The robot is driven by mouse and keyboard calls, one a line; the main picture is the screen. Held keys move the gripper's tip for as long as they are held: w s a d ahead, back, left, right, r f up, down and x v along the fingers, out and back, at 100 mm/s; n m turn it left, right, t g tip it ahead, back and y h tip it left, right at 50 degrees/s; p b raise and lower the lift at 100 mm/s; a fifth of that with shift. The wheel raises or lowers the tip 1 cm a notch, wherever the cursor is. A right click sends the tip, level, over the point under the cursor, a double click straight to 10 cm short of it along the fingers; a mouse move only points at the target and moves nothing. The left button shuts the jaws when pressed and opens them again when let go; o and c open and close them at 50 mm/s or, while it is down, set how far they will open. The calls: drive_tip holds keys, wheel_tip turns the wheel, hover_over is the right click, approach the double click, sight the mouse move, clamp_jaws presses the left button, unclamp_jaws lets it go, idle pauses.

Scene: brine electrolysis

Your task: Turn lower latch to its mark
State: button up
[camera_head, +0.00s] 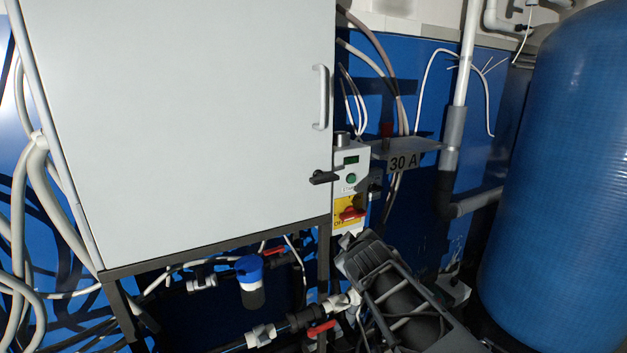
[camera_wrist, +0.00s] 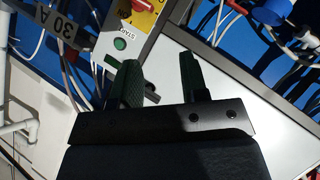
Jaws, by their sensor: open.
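The lower latch (camera_head: 322,177) is a small black handle at the lower right edge of the white cabinet door (camera_head: 180,110). In the head view it lies about level, its longer end pointing left. In the wrist view the latch (camera_wrist: 151,92) shows between the fingers, near the left one and partly hidden. My gripper (camera_wrist: 160,60) is open, with two dark green fingers apart and nothing held. Contact with the latch cannot be told. In the head view my dark arm end rises below the control box; the fingertips are not clear there. I cannot make out the latch's mark.
A control box with a green button (camera_head: 351,178) and a red rotary switch (camera_head: 352,214) stands right of the latch. A "30 A" plate (camera_head: 404,163) juts out beside it. A blue tank (camera_head: 560,180) fills the right. Pipes and red-handled valves (camera_head: 321,329) lie below the cabinet.

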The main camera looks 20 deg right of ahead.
sight(327, 181)
drive_tip(key=w+d+r+n+t+y, duration=0.1)
drive_tip(key=w+r+n+t+y, duration=0.15)
drive_tip(key=r+n, duration=0.35)
drive_tip(key=w+d+r+n+t+y, duration=0.15)
drive_tip(key=r+n+t+y, duration=0.25)
drive_tip(key=n, duration=0.4)
drive_tip(key=shift+n, duration=0.3)
drive_tip(key=w, duration=0.4)
drive_tip(key=w+a, duration=0.1)
drive_tip(key=w, duration=0.4)
drive_tip(key=w+a+p, duration=0.1)
drive_tip(key=w, duration=0.3)
drive_tip(key=shift+w+a+f, duration=0.2)
drive_tip(key=shift+w+a, duration=0.05)
drive_tip(key=shift+w, duration=0.15)
drive_tip(key=shift+c, duration=0.3)
